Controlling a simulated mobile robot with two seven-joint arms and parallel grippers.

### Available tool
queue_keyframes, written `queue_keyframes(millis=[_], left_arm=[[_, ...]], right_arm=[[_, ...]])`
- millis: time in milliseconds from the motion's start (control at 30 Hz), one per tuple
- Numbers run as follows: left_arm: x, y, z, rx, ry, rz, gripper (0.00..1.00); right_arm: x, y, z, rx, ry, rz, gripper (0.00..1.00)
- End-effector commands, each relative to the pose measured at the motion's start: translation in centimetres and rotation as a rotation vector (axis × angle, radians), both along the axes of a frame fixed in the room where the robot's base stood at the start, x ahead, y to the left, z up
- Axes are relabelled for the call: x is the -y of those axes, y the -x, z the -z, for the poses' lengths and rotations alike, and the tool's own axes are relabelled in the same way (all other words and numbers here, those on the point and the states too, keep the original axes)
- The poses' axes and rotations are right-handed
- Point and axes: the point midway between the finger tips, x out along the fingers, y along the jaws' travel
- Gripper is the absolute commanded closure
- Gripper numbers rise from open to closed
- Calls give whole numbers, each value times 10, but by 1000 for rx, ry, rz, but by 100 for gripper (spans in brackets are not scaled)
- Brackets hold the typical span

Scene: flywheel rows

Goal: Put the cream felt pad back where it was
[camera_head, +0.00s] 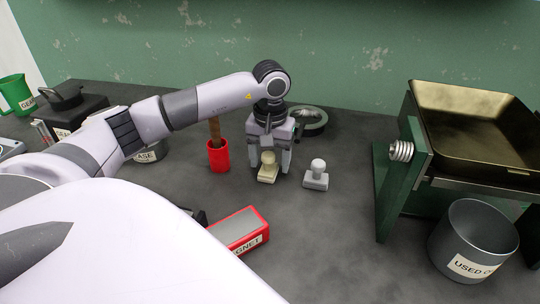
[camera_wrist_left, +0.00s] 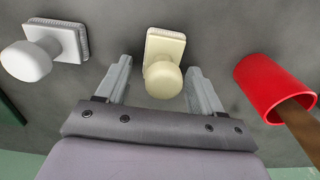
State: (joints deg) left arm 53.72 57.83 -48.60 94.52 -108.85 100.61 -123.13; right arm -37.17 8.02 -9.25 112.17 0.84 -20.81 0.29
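The cream felt pad (camera_head: 268,168) is a small block with a round knob, standing on the dark worktop near the middle. It also shows in the left wrist view (camera_wrist_left: 165,47), knob toward the camera. My left gripper (camera_head: 269,170) points down over it. In the left wrist view its two fingers (camera_wrist_left: 160,75) stand apart, one on each side of the pad, with gaps between them and the knob. A similar white pad (camera_head: 316,176) stands just to the right, and in the wrist view (camera_wrist_left: 45,48) at the left. My right gripper is not in view.
A red cup (camera_head: 218,157) with a wooden handle stands close left of the gripper. A red box labelled MAGNET (camera_head: 238,230) lies nearer. A round dark dish (camera_head: 312,121) is behind. A green stand with a brass tray (camera_head: 480,110) and a USED OIL can (camera_head: 470,240) are right.

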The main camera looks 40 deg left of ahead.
Motion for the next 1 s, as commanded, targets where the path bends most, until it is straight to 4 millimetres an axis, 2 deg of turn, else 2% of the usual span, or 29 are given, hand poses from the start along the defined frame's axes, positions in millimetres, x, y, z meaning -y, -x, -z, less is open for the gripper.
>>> queue_keyframes(millis=[167, 267, 500, 700, 1000], left_arm=[[0, 0, -6, 1, 0, 0, 33], [0, -1, -18, 5, -1, 0, 33], [1, -1, -71, 6, 0, -1, 33], [2, 0, -107, 4, 0, 0, 33], [2, 0, -124, 1, 0, 0, 33]], right_arm=[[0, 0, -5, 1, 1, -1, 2], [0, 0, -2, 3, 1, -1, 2], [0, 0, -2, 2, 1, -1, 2], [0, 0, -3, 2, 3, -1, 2], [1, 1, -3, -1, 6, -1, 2]])
